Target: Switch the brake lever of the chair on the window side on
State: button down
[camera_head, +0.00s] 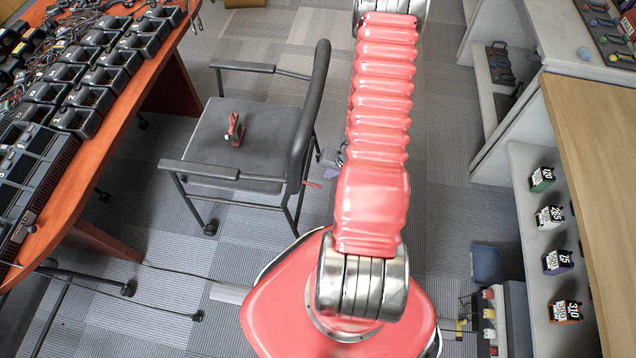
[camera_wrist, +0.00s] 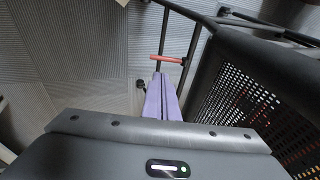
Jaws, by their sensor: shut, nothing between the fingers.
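A grey chair with black armrests (camera_head: 252,125) stands left of my arm. A small red lever (camera_head: 312,184) sticks out low by its rear leg. In the wrist view the red lever (camera_wrist: 166,59) lies roughly crosswise by a dark chair tube, just beyond my fingertips. My gripper (camera_wrist: 161,78) has purple fingers pressed together, with nothing between them. In the head view my gripper (camera_head: 328,157) shows partly behind my arm, beside the chair back. I cannot tell whether the fingertips touch the lever, nor its on or off setting.
A red-handled item (camera_head: 234,130) lies on the chair seat. A wooden table (camera_head: 172,75) with several black chargers stands at the left. Shelves with several small boxes (camera_head: 549,216) stand at the right. The chair's perforated back (camera_wrist: 245,95) is close on the right of my fingers.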

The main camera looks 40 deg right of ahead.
aim_at(316, 185)
jog(key=shift+x, duration=6.75)
jog(key=shift+f, duration=0.3)
jog(key=shift+f, duration=1.05)
jog(key=shift+w+r, duration=0.1)
jog(key=shift+r, duration=0.8)
